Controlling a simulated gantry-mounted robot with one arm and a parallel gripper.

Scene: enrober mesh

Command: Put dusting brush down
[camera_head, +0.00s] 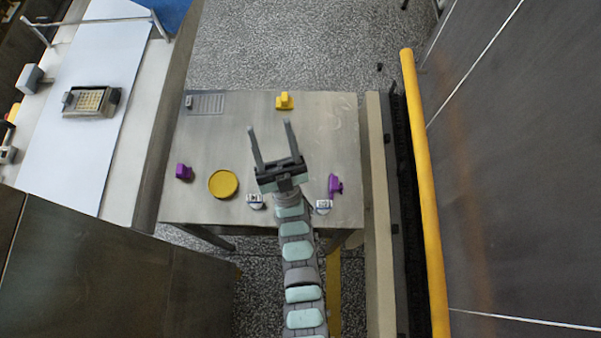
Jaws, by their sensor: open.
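My gripper (269,126) is open above the middle of the metal table (215,135), its two fingers spread and pointing to the far side. Nothing shows between the fingers. No thing in view is clearly a dusting brush. A small yellow object (284,101) stands at the far edge of the table, beyond the fingertips and apart from them. One purple object (184,172) is near the left edge. Another purple object (335,185) is to the right of my wrist. They are too small to tell which, if any, is the brush.
A round yellow disc (223,184) lies left of my wrist. Small white-and-blue items (323,206) sit near the front edge. A slotted patch (207,104) is at the far left. A yellow rail (424,190) runs right of the table; a white belt (85,110) runs left.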

